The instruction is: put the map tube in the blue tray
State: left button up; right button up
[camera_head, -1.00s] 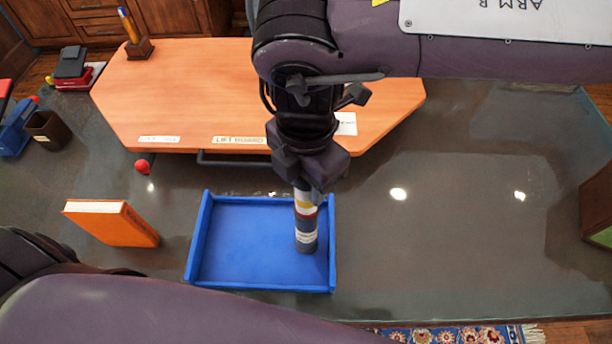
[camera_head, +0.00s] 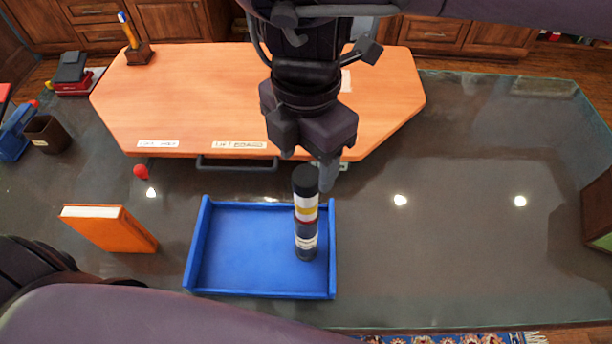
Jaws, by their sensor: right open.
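The map tube (camera_head: 306,225), dark with white, yellow and red bands, stands upright inside the blue tray (camera_head: 240,293), near its right wall. My right gripper (camera_head: 308,172) is open, pointing down just above and behind the tube's top. One finger shows to the right of the tube's dark cap; the other is partly hidden. The gripper appears clear of the tube. My left arm crosses the lower left corner, and its gripper is out of view.
An orange book (camera_head: 108,228) stands left of the tray. An orange lift board (camera_head: 220,95) with a dark handle lies behind it. A red knob (camera_head: 141,171) and a brown cup (camera_head: 47,134) are at the left. The glossy table (camera_head: 450,240) is clear on the right.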

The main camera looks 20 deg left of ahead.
notch_tip(320, 180, up, 6)
jog(key=shift+f, duration=0.25)
jog(key=shift+f, duration=0.1)
dwell(0.4)
